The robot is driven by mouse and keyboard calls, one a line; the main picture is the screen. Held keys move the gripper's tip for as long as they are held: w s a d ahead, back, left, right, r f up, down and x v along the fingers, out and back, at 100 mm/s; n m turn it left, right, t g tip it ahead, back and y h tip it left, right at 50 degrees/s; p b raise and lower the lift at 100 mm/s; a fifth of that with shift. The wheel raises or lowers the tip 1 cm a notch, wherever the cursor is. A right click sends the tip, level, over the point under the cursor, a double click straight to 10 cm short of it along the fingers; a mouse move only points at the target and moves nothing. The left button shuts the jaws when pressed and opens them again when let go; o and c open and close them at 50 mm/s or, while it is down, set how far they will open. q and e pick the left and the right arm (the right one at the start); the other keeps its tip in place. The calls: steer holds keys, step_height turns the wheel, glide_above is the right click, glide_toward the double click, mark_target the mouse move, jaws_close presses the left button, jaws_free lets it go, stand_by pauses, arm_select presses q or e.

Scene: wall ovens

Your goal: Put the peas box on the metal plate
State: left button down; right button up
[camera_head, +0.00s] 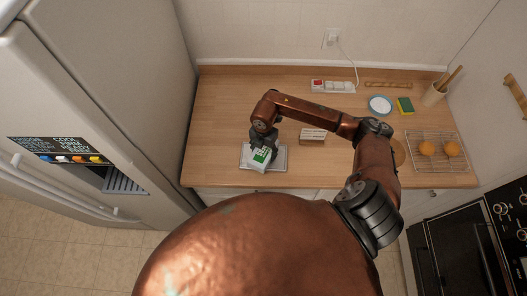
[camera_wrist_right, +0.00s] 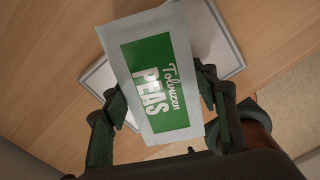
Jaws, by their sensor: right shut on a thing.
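The peas box (camera_head: 260,156) is white with a green label, and it also shows large in the right wrist view (camera_wrist_right: 158,75). My right gripper (camera_head: 264,142) is shut on it, with a dark finger on each side of the box in the wrist view (camera_wrist_right: 160,108). The metal plate (camera_head: 280,160) is a grey rectangle near the counter's front edge. The box is over the plate and tilted. It hides the middle of the plate, and I cannot tell whether the two touch. My left gripper is not in view.
The wooden counter (camera_head: 218,120) has free room left of the plate. A small box (camera_head: 313,136) stands to the plate's right. A power strip (camera_head: 333,87), a bowl (camera_head: 380,104), a sponge (camera_head: 405,106) and a rack (camera_head: 437,160) with oranges lie farther right. A fridge (camera_head: 110,70) stands at the left.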

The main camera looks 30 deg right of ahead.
mark_target(264, 151)
steer(key=shift+f, duration=0.2)
steer(key=o, duration=1.6)
steer(key=shift+r, duration=0.2)
steer(key=shift+r, duration=0.3)
step_height(264, 151, up, 12)
steer(key=shift+f+b, duration=0.25)
steer(key=shift+b, duration=0.9)
